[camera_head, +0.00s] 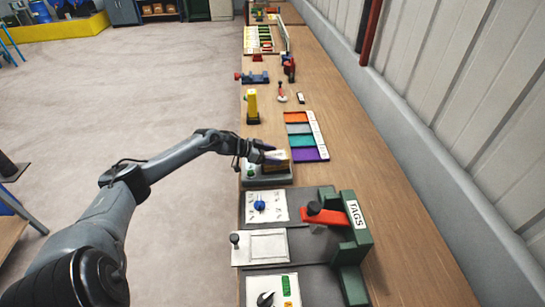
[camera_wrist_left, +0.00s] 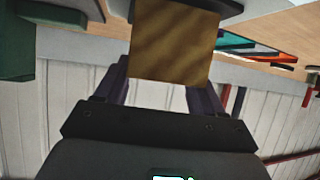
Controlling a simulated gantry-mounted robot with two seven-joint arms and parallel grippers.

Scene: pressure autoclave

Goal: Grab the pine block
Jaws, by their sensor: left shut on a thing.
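The pine block (camera_wrist_left: 173,45) is a brown, wood-grained block that shows large in the left wrist view. My left gripper (camera_wrist_left: 162,88) has its two dark purple fingers on either side of the block and is shut on it. In the head view my left gripper (camera_head: 268,152) is over the grey tray-like base (camera_head: 268,178) on the bench, and the block is partly hidden there by the fingers. I cannot tell whether the block touches the base. My right gripper is in neither view.
Nearer on the bench are panels with a blue knob (camera_head: 260,205), a red lever (camera_head: 326,216) and a green frame marked TAGS (camera_head: 354,235). Beyond are a coloured tray (camera_head: 300,136) and a yellow upright piece (camera_head: 252,104). Bare wood lies along the wall side.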

